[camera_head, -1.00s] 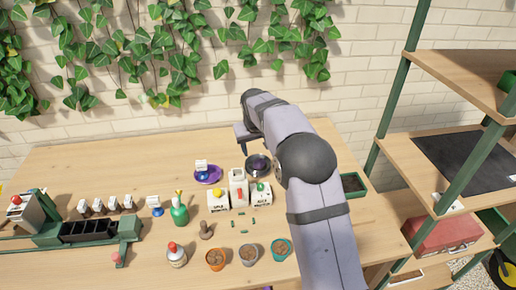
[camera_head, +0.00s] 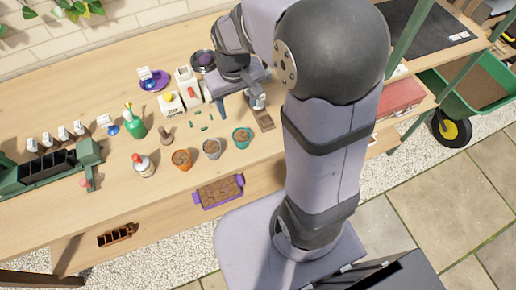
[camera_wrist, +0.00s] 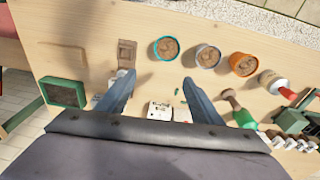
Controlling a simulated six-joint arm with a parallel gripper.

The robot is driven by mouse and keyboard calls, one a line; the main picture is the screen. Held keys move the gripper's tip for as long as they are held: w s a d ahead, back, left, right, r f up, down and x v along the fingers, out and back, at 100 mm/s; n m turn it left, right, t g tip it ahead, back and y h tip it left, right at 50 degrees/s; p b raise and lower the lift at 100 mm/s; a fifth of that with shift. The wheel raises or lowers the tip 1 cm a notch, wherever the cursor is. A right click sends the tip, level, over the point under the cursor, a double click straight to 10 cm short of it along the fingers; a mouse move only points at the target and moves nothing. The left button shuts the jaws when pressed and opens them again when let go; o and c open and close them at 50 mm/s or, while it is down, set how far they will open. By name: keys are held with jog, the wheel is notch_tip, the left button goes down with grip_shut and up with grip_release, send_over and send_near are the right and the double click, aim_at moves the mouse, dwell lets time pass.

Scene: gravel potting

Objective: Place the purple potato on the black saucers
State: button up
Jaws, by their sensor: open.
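A dark purple, rounded thing that looks like the purple potato (camera_head: 207,58) lies in a black saucer (camera_head: 194,66) at the back of the bench in the head view. My gripper (camera_head: 241,106) is in front of and to the right of the saucer, above the bench and apart from the potato. In the wrist view my gripper (camera_wrist: 158,78) has its two blue fingers spread wide with nothing between them. The wrist view shows neither the potato nor the black saucer.
A purple saucer (camera_head: 155,87) with a small labelled item stands left of the black one. White boxes (camera_head: 171,104), a green spray bottle (camera_head: 134,122), a white bottle (camera_head: 142,166) and several pots, including an orange one (camera_head: 182,160), crowd the bench. The bench's back left is clear.

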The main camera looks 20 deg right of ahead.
jog(key=s+f+g, duration=0.1)
jog(key=s+f, duration=0.2)
jog(key=s, duration=1)
jog(key=shift+s, duration=0.3)
